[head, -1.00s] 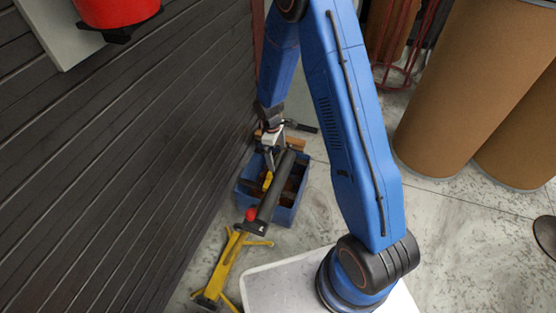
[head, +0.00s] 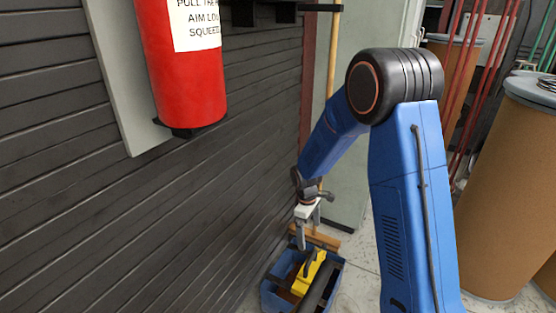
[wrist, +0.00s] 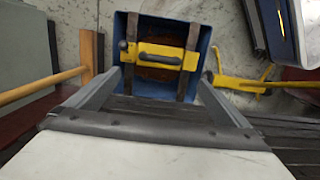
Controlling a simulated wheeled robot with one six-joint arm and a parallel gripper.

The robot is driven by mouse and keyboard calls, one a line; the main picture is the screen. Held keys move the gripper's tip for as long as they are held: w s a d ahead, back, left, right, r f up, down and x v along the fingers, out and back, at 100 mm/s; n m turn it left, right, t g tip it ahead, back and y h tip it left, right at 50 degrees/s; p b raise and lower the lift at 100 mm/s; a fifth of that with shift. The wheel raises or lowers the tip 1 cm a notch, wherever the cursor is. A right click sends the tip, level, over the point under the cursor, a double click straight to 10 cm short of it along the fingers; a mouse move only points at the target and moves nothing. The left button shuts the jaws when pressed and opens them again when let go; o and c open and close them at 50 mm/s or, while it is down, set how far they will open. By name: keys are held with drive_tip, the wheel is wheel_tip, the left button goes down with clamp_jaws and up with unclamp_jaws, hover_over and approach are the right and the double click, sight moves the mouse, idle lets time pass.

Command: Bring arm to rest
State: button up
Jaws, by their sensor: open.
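My gripper (head: 304,230) is in the middle of the head view, at the end of my blue arm, pointing down. It hangs above a blue bin (head: 268,299) on the floor. In the wrist view the two fingers of my gripper (wrist: 158,88) are spread wide with nothing between them. Beyond them lies the blue bin (wrist: 124,22), with a yellow piece with a dark handle (wrist: 152,54) across it. The yellow piece (head: 309,272) also shows in the head view. My gripper is apart from both.
A red fire extinguisher (head: 183,75) hangs on the dark slatted wall (head: 90,200) at left. A wooden-handled broom (head: 332,90) stands behind my gripper. Large brown drums (head: 500,200) stand at right. A yellow stand (wrist: 245,84) lies right of the bin in the wrist view.

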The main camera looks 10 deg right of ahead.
drive_tip(key=s+d+r+m+t, duration=0.1)
drive_tip(key=s+d+r, duration=0.15)
drive_tip(key=r, duration=0.45)
drive_tip(key=s+d+r+m, duration=0.1)
drive_tip(key=s+r+m, duration=0.1)
drive_tip(key=s+r, duration=0.35)
drive_tip(key=s+d+r+m+t+y, duration=0.1)
drive_tip(key=s+d+r+m, duration=0.1)
drive_tip(key=s+r, duration=0.5)
drive_tip(key=s+d+r+m+t, duration=0.2)
drive_tip(key=s+r+m, duration=0.1)
drive_tip(key=s+r, duration=0.45)
drive_tip(key=s+d+r+m+t, duration=0.1)
drive_tip(key=s+r+m, duration=0.1)
drive_tip(key=s, duration=1)
drive_tip(key=shift+r+m+t, duration=0.2)
drive_tip(key=shift+m+t, duration=0.1)
drive_tip(key=shift+m, duration=0.1)
drive_tip(key=shift+s+d, duration=0.1)
